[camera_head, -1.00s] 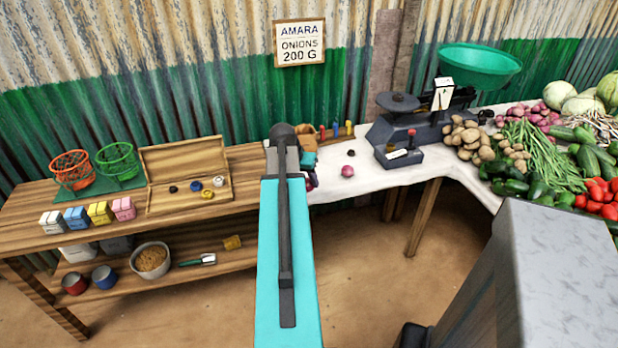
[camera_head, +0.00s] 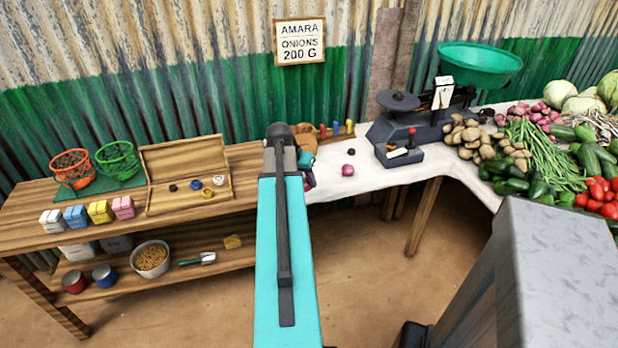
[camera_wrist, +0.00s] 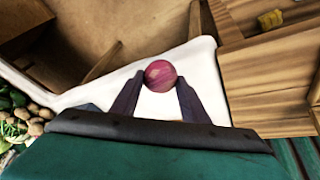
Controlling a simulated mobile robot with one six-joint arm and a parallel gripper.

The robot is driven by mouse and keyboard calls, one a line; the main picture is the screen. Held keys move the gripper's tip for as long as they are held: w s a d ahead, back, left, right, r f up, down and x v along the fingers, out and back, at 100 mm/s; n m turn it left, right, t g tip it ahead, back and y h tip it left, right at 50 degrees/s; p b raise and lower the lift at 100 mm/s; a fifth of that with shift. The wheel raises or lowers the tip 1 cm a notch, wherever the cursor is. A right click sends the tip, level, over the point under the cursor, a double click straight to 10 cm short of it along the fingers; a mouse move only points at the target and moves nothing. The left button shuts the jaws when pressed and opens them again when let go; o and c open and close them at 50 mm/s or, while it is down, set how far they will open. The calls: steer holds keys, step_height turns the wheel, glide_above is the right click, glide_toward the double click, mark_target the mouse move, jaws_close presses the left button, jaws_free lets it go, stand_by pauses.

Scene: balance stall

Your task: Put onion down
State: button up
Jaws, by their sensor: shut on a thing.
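A red-purple onion (camera_wrist: 160,74) sits between the two dark fingertips of my gripper (camera_wrist: 158,84) in the wrist view. The fingers are shut on its sides, with white cloth behind it. In the head view my arm largely hides the gripper, and I cannot make out the held onion clearly. Another red onion (camera_head: 348,170) lies alone on the white cloth (camera_head: 385,177), right of my gripper and near the cloth's front edge.
A dark scale (camera_head: 420,130) with a green pan (camera_head: 480,66) stands right of the loose onion. Potatoes (camera_head: 468,135) and other vegetables lie farther right. The wooden bench (camera_head: 235,160) is on the left, holding an open wooden box (camera_head: 185,160). A small dark piece lies behind the loose onion.

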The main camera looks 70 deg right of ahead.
steer(key=w+a+r+n+t, duration=0.2)
steer(key=w+a+r+n, duration=0.2)
steer(key=w+a, duration=0.95)
steer(key=w+a+r+n+t, duration=0.1)
steer(key=w+a+r+n, duration=0.35)
steer(key=w+a, duration=0.9)
steer(key=w+a+r+n+t+y, duration=0.1)
steer(key=w+a+r+n, duration=0.1)
steer(key=a, duration=1)
steer(key=w+a+r+n+t+y, duration=0.1)
steer(key=w+a+r+n, duration=0.2)
steer(key=a, duration=0.9)
steer(key=w+a+r+n, duration=0.3)
steer(key=w+a, duration=0.1)
steer(key=a, duration=0.8)
steer(key=shift+a+r+t+y, duration=0.2)
steer(key=shift+t+y, duration=0.2)
steer(key=shift+s, duration=0.15)
